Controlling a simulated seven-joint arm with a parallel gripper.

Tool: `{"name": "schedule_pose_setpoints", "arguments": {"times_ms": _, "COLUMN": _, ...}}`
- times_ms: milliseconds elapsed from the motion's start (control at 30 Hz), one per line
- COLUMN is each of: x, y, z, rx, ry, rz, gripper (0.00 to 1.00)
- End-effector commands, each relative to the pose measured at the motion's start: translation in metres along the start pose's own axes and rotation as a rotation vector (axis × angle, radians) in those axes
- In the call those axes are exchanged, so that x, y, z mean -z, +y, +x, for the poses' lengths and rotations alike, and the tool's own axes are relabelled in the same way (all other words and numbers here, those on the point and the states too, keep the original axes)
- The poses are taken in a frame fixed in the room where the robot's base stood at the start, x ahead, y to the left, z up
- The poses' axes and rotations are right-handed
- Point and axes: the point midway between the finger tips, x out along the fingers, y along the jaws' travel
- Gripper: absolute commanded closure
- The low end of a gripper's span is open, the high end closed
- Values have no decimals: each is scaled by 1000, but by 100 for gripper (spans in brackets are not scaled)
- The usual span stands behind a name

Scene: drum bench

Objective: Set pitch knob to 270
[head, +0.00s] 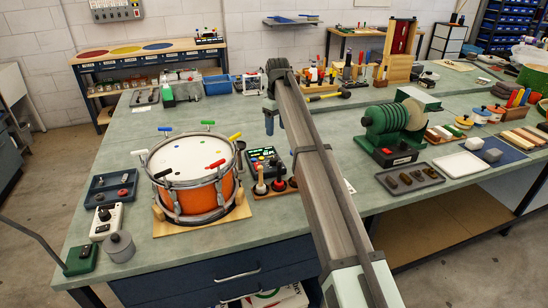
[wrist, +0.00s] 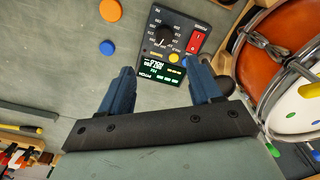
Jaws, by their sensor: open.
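The pitch knob (wrist: 163,38) is a small black dial with a pale pointer, ringed by white numbers on a dark control box (wrist: 150,50). Its exact setting is too small to read. The box's lit display (wrist: 160,68) shows green and white text, upside down in the wrist view. In the head view the control box (head: 264,160) stands right of the drum. My gripper (wrist: 163,76) is open and empty, its two blue fingers apart, with the box seen between and beyond their tips. In the head view my gripper (head: 270,120) hangs behind the box, clear of it.
The box also carries a red switch (wrist: 194,42). An orange drum (head: 190,180) stands close left of the box. An orange disc (wrist: 107,47) lies on the bench beside the box.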

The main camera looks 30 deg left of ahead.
Motion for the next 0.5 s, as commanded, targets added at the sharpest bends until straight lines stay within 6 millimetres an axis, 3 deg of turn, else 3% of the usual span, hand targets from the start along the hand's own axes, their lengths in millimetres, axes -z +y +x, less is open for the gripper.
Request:
{"name": "schedule_pose_setpoints", "arguments": {"times_ms": 233, "x": 4, "y": -9, "z": 8, "rx": -2, "ry": -19, "rz": -11, "gripper": 37}}
{"name": "schedule_pose_setpoints", "arguments": {"times_ms": 500, "x": 3, "y": -9, "z": 51, "rx": -1, "ry": -18, "rz": -11, "gripper": 37}}
